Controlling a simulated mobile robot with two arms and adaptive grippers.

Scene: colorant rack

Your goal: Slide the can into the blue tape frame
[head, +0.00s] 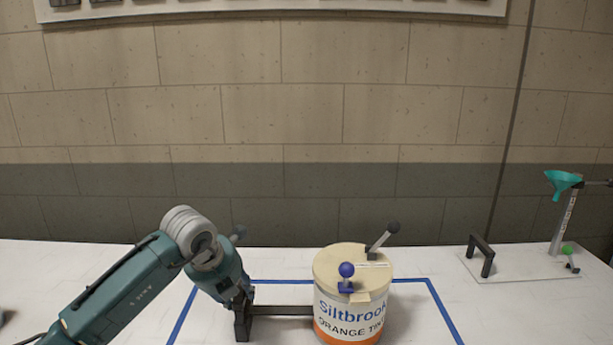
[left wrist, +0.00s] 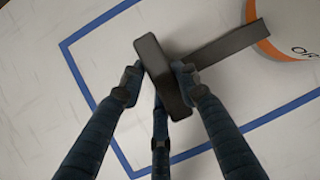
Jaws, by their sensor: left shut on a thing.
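The can (head: 335,312), white with an orange band and a cream lid, stands upright. In the head view it stands between the left and right lines of the blue tape frame (head: 182,318) and hides part of the back line; the frame's front is out of view. My left gripper (head: 243,308) is shut on the dark crosspiece of a T-shaped pusher (head: 282,310) left of the can. In the left wrist view the fingers (left wrist: 160,82) straddle that crosspiece, and the bar (left wrist: 226,44) reaches the can's side (left wrist: 295,25); contact is unclear. My right gripper is not in view.
The lid carries a blue-knobbed piece (head: 346,271) and a dark-knobbed lever (head: 380,240). The table between can and plate is clear.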

